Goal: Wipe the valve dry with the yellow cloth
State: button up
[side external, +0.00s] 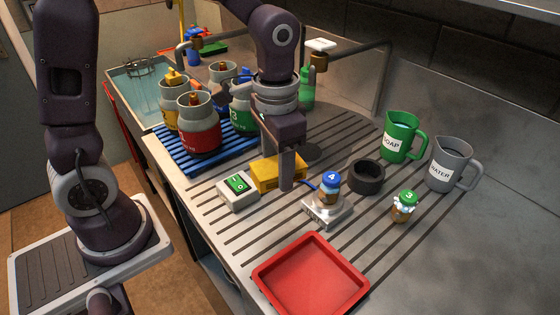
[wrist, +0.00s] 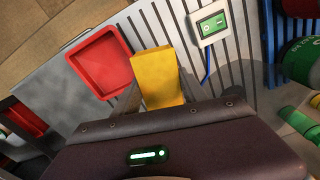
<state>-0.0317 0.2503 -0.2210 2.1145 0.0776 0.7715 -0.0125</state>
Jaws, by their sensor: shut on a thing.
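The yellow cloth (side external: 268,176) looks like a folded block. My gripper (side external: 285,180) points down and is shut on it, low over the ribbed worktop; I cannot tell whether the cloth touches the surface. The wrist view also shows the cloth (wrist: 157,68) between the fingers. Which valve is meant is unclear. The green canister (side external: 242,118) is partly hidden by my arm.
A green-buttoned switch box (side external: 237,190) and a silver scale (side external: 327,208) bearing jar 4 (side external: 330,188) stand close by. A black ring (side external: 367,176), jar 3 (side external: 404,206), green jug (side external: 402,136) and grey jug (side external: 450,165) are right. A red tray (side external: 311,278) is in front.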

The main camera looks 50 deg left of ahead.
jog(key=w+d+f, duration=0.2)
jog(key=w+f, duration=0.2)
jog(key=w, duration=0.5)
jog(key=shift+w, duration=0.4)
jog(key=shift+d, duration=0.1)
dwell(0.5)
jog(key=shift+f, duration=0.55)
jog(key=shift+w, duration=0.15)
